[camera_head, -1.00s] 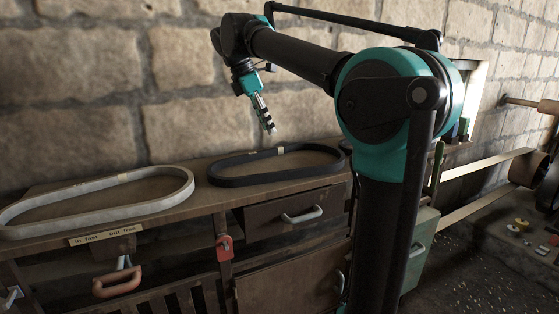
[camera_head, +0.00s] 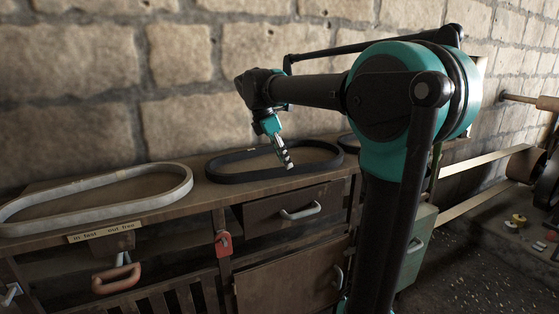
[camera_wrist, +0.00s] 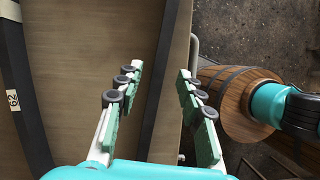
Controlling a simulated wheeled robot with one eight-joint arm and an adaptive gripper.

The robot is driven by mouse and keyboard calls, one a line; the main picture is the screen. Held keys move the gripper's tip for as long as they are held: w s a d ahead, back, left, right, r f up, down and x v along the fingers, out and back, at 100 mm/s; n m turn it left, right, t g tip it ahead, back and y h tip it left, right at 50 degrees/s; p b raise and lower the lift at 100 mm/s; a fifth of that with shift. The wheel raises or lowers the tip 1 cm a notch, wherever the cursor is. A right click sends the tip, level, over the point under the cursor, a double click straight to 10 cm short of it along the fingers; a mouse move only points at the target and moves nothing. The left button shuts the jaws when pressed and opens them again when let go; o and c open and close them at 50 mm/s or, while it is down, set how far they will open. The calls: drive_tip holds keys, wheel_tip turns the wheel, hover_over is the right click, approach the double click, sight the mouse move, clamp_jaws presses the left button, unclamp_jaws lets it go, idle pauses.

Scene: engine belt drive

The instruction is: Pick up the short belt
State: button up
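A black oval belt (camera_head: 235,179) lies on the wooden bench, and a longer-looking pale grey belt (camera_head: 95,222) lies to its left. Another dark loop (camera_head: 348,143) is mostly hidden behind my arm. No label names the short belt. My gripper (camera_head: 289,164) hangs low over the black belt's near right side. In the wrist view my gripper (camera_wrist: 159,72) is open, and one side of the black belt (camera_wrist: 157,95) runs between and below its fingers. The belt's other side (camera_wrist: 14,70), with a "62" tag, is at the left. Contact cannot be told.
The bench top (camera_wrist: 90,60) is bare inside the black belt. Its front edge lies close beside the right finger, with a drawer handle (camera_head: 301,211) below. A wooden barrel-like object (camera_wrist: 230,110) stands to the right in the wrist view. The stone wall is behind.

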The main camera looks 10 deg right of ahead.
drive_tip(key=x, duration=0.3)
drive_tip(key=shift+d+f, duration=0.1)
clamp_jaws()
idle(0.4)
